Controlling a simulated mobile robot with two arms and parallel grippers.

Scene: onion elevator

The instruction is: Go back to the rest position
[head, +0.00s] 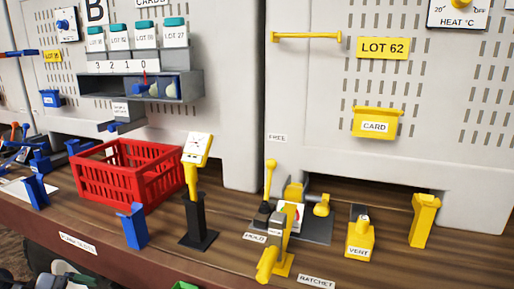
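A grey, white and black piece (68,274) shows at the bottom left edge, below the bench front. It looks like part of my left arm or gripper, but it is cut off and its fingers cannot be made out. My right gripper is not in view. Neither gripper is seen at any object on the bench.
A wooden bench (330,262) runs along grey panels. A red basket (125,172) stands left of a yellow-headed device on a black stand (197,222). A blue holder (134,228) stands near the front edge.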

